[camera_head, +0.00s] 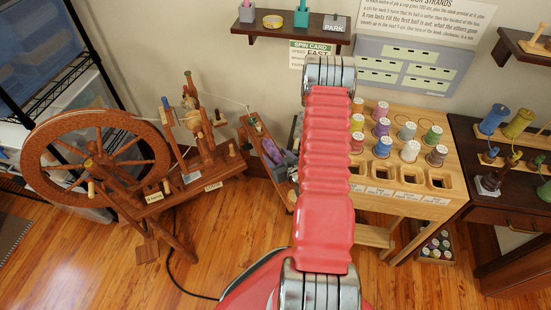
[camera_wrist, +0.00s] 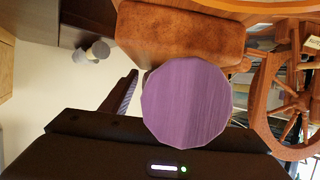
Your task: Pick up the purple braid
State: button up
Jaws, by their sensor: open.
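The purple braid (camera_wrist: 187,103) shows in the wrist view as a large, round purple end, close to the camera and in front of my gripper (camera_wrist: 160,100). My gripper is open. One dark finger shows to the left of the braid; the other finger is hidden, and I cannot tell whether either touches the braid. In the head view the purple braid (camera_head: 271,152) lies on a narrow wooden stand (camera_head: 252,132) between the spinning wheel and the spool table, just left of my red arm. My gripper cannot be made out clearly there.
A wooden spinning wheel (camera_head: 98,165) stands left of the stand. A pale spool table (camera_head: 440,160) with several thread spools stands to the right. A dark shelf (camera_head: 292,32) hangs on the wall above. Wooden floor (camera_head: 215,240) is open in front, with a black cable on it.

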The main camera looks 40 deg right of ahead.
jog(key=shift+c, duration=0.6)
jog(key=c, duration=1)
